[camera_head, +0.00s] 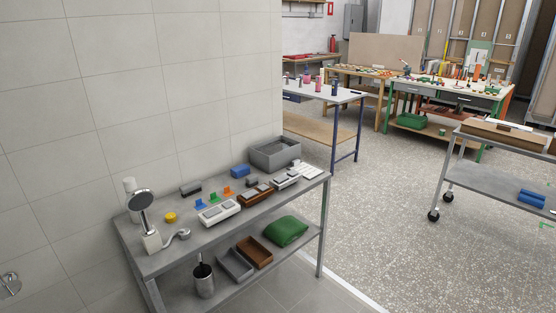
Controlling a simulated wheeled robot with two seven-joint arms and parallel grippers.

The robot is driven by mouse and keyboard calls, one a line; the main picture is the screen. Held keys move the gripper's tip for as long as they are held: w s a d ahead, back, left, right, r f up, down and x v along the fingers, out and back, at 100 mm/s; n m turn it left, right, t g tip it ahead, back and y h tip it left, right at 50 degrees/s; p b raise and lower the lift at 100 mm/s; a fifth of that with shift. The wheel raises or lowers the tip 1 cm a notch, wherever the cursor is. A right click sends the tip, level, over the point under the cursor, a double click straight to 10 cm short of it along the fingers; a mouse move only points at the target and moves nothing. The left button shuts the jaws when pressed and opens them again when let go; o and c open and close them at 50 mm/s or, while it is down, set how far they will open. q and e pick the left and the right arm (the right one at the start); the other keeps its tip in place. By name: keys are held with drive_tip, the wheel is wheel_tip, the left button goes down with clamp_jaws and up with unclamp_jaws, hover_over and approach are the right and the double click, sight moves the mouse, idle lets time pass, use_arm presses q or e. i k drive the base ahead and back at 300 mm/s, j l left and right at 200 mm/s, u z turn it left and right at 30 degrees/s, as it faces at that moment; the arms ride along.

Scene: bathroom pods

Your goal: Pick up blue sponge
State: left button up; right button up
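A small blue block (240,171), which looks like the blue sponge, lies at the back of the grey metal table (150,265) against the tiled wall. It sits just left of a grey open bin (274,153). A small blue upright piece (201,204) stands nearer on the same table, beside orange and green ones. Blue rolled or block-like items (531,198) lie on the lower shelf of a cart at the right. They are too small to tell what they are. Neither of my grippers shows in the head view.
The table also holds a shower head (141,200), a yellow item (171,217) and white and brown trays. Its lower shelf holds a green folded cloth (286,231), trays and a metal canister (203,280). The speckled floor (400,240) right of the table is clear.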

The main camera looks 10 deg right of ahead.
sight(242, 169)
drive_tip(key=u, duration=0.3)
drive_tip(key=i+l+u, duration=0.25)
drive_tip(key=l+u, duration=0.25)
drive_tip(key=i+l+u, duration=0.25)
drive_tip(key=l, duration=0.15)
drive_tip(key=k, duration=0.1)
